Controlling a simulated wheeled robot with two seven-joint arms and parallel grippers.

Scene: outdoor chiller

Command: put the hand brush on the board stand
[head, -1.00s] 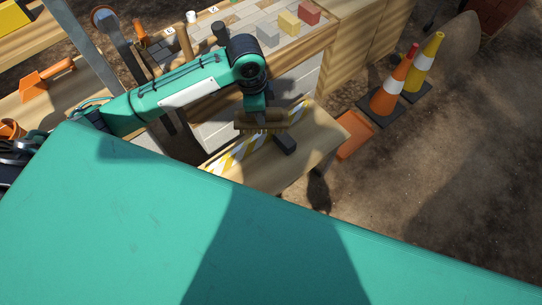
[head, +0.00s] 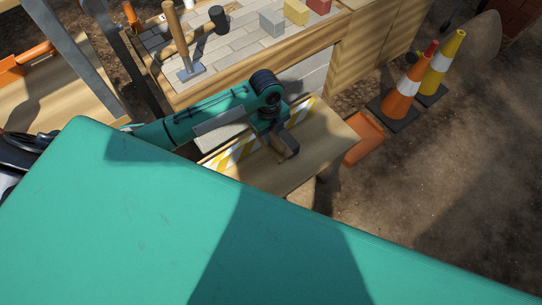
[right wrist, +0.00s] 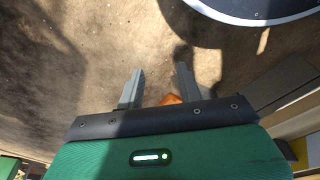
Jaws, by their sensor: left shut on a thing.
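The board stand (head: 320,150) is a light wooden board with a yellow-and-white striped edge, right of centre in the head view. My left gripper (head: 284,143) points down low over the board, near its striped edge. It is shut on the hand brush, which is brown with pale bristles in the earlier head frame. The brush is now almost wholly hidden by my gripper and wrist, so I cannot tell whether it touches the board.
A paved workbench (head: 235,50) behind the board holds a mallet (head: 192,35) and coloured blocks (head: 296,12). An orange tray (head: 363,138) lies right of the board. Traffic cones (head: 403,90) stand farther right. The right part of the board looks clear.

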